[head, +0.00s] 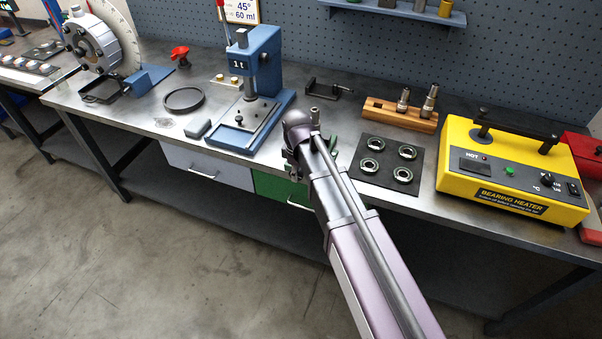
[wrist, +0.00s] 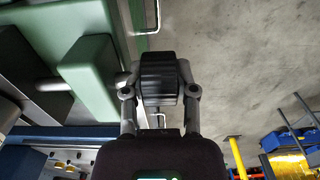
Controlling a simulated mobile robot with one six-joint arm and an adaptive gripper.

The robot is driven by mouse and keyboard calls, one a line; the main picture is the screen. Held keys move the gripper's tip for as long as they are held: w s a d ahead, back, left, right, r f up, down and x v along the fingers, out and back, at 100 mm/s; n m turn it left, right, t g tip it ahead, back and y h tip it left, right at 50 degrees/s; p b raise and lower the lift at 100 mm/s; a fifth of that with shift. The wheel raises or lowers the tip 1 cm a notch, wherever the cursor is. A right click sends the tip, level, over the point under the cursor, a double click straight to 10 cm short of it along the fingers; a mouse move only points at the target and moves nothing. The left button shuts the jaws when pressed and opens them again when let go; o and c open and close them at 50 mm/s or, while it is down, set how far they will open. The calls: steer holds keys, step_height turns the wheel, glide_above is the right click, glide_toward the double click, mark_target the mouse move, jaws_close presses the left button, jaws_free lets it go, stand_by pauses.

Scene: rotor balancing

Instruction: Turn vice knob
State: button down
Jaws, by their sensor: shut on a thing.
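In the wrist view my gripper (wrist: 160,85) is shut on the black ribbed vice knob (wrist: 160,72), with one finger on each side of it. The knob stands at the outer side of the green vice (wrist: 90,65), whose dark block and grey rod show at the left. In the head view my gripper (head: 292,157) is at the front edge of the bench and mostly covered by my arm. Only a small green piece of the vice (head: 333,142) shows beside my arm there. The knob is hidden in the head view.
A blue press (head: 262,62) stands left of my arm. A dark mat (head: 388,178) with several bearings and a yellow bearing heater (head: 513,170) are to the right. A wooden rack (head: 400,115) is behind. The floor (head: 180,260) in front is clear.

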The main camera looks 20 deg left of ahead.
steer(key=y, duration=0.2)
steer(key=y+b, duration=0.1)
steer(key=shift+s+d+f+y, duration=0.15)
steer(key=shift+s+d+y, duration=0.05)
steer(key=shift+y, duration=0.2)
steer(key=shift+a+y+b, duration=0.1)
steer(key=shift+y+b, duration=0.3)
steer(key=c, duration=0.7)
jaws_free()
steer(key=shift+w, duration=0.1)
steer(key=shift+r, duration=0.2)
